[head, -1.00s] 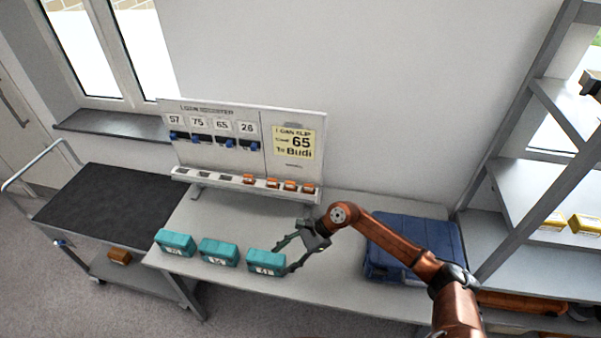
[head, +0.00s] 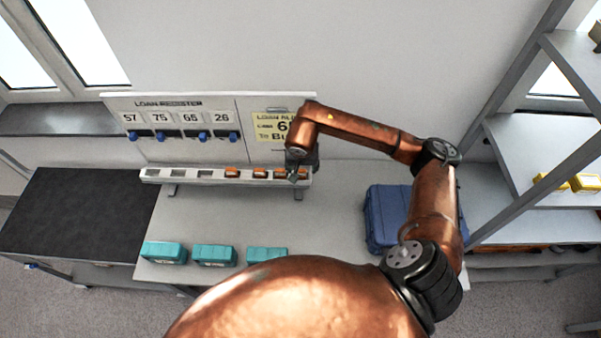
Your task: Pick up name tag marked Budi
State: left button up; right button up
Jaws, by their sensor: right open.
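Several orange name tags sit in the right part of the white slotted rail below the loan register board. One orange tag (head: 232,173) is at the left of the group and another (head: 260,173) is beside it. The names on them are too small to read, so I cannot tell which is Budi. My right gripper (head: 294,175) points down at the right end of the rail (head: 150,174), over the rightmost tags and partly hiding them. It is open; I see nothing held. My left gripper is not in view.
The register board (head: 185,150) stands behind the rail; my right arm partly covers its yellow slip (head: 268,127). Teal cases (head: 163,252) line the table's front edge. A blue case (head: 385,218) lies at the right, near a grey shelf (head: 525,150). Mid-table is clear.

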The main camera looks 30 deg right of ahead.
aim_at(301, 171)
jog(key=p+x, duration=0.1)
jog(key=x, duration=0.1)
jog(key=w+x, duration=0.1)
jog(key=x, duration=0.1)
jog(key=shift+w+a+f+p, duration=0.1)
jog(key=shift+a+f+p, duration=0.05)
jog(key=shift+f+p, duration=0.2)
jog(key=shift+s+f, duration=0.2)
jog(key=shift+f, duration=0.1)
jog(key=shift+s, duration=0.1)
jog(key=shift+w, duration=0.25)
jog(key=shift+c, duration=1.4)
jog(key=shift+s, duration=0.2)
jog(key=c, duration=0.5)
jog(key=shift+w, duration=0.1)
jog(key=shift+c, duration=1.4)
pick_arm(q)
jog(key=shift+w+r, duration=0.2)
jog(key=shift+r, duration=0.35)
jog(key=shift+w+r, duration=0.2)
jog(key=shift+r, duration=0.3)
pick_arm(e)
jog(key=shift+c, duration=0.4)
